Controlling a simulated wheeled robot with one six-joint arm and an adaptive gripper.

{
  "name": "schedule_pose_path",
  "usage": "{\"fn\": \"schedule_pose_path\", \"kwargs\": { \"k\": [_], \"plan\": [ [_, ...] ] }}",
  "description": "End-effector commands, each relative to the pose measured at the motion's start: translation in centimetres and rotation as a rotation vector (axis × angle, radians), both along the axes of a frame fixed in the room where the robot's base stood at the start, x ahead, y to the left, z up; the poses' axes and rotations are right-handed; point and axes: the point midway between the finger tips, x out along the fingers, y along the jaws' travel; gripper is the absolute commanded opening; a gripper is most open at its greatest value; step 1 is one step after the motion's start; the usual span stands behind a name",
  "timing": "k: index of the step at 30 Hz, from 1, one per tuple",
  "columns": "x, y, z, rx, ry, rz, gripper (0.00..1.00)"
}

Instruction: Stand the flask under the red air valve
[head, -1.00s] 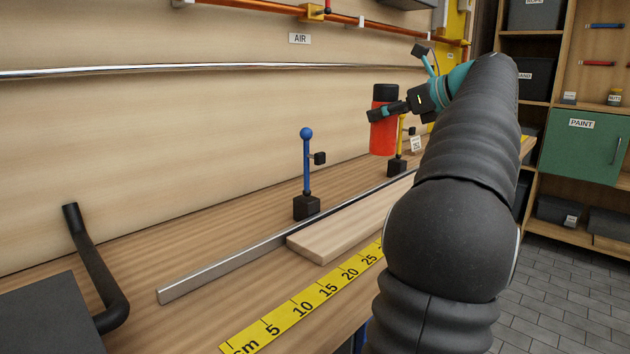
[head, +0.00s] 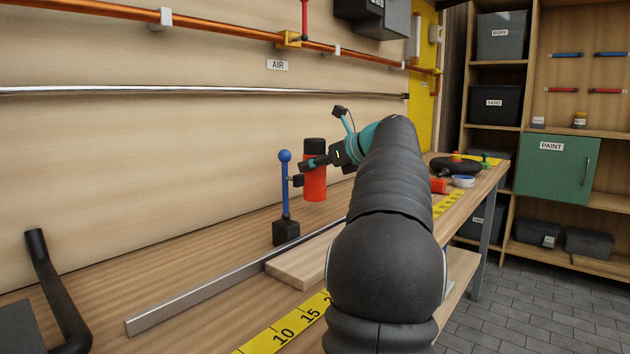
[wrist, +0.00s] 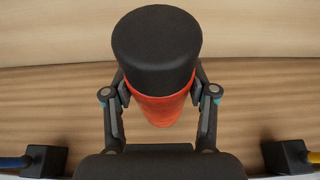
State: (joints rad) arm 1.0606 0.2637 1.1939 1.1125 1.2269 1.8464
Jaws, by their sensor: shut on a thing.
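The flask (head: 314,184) is an orange-red cylinder with a black cap. It is about upright in the head view, and its cap fills the upper middle of the wrist view (wrist: 156,45). My gripper (head: 316,163) is shut around the flask from the right, with a finger on each side of it in the wrist view (wrist: 160,92). The head view does not show clearly how far its bottom is from the bench. The red air valve handle (head: 304,18) stands at a brass fitting (head: 290,39) on the copper pipe, high on the wall above the flask.
A blue post (head: 285,190) on a black base stands just left of the flask. A yellow post (wrist: 314,157) shows at the wrist view's right edge. A wooden board (head: 300,263), a metal bar (head: 190,303) and a yellow ruler (head: 285,333) lie in front.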

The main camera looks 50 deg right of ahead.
Motion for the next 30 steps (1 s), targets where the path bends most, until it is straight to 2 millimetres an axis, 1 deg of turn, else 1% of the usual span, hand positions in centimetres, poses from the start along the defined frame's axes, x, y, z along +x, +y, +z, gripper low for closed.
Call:
{"fn": "schedule_pose_path", "kwargs": {
  "k": [3, 6, 18, 19, 20, 21, 22, 30],
  "plan": [
    [0.0, 0.0, -1.9, 0.003, 0.000, -0.001, 0.09],
    [0.0, 0.0, -3.2, 0.002, 0.001, 0.000, 0.09],
    [0.0, 0.0, -3.6, 0.000, 0.000, 0.000, 0.09],
    [0.0, 0.0, -3.6, 0.001, 0.000, 0.001, 0.62],
    [0.0, 0.0, -3.6, 0.001, 0.000, 0.001, 0.69],
    [0.0, 0.0, -3.6, 0.001, 0.001, 0.001, 0.80],
    [0.0, 0.0, -3.6, 0.001, 0.000, 0.001, 0.82],
    [0.0, 0.0, -3.6, 0.001, 0.000, 0.001, 0.82]
  ]
}}
